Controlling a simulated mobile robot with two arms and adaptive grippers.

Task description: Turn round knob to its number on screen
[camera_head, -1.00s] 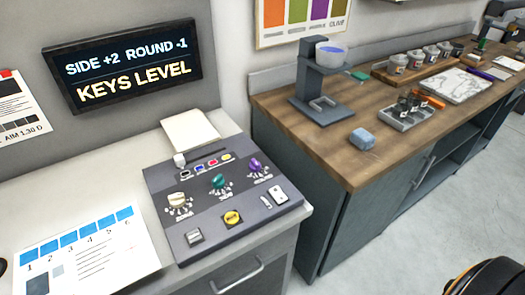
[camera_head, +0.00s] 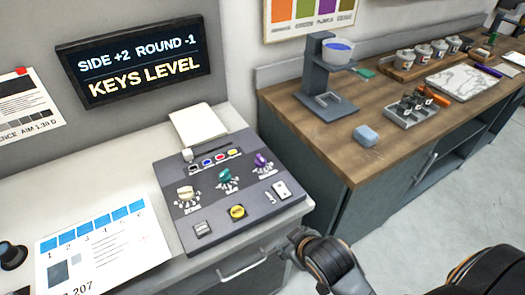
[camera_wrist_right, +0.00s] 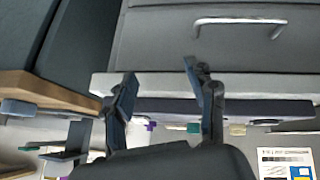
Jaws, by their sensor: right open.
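The screen (camera_head: 135,62) on the wall reads "SIDE +2 ROUND -1 KEYS LEVEL". The dark control panel (camera_head: 235,185) on the counter carries a cream knob (camera_head: 186,193), a teal knob (camera_head: 225,175) and a purple knob (camera_head: 262,160), each with marks around it. Their labels are too small to read, and I cannot tell which one is the round knob. My right gripper (camera_head: 297,240) is in front of the counter, apart from the panel, to its lower right. In the right wrist view its fingers (camera_wrist_right: 158,80) are spread and empty, with the panel edge beyond them. My left gripper is out of view.
The panel also has several small coloured buttons, a yellow button (camera_head: 237,211) and a white switch (camera_head: 281,190). A numbered sheet (camera_head: 105,250) lies to its left. A drawer handle (camera_head: 243,268) sticks out below. A wooden bench (camera_head: 330,150) with a grey stand (camera_head: 325,75) is to the right.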

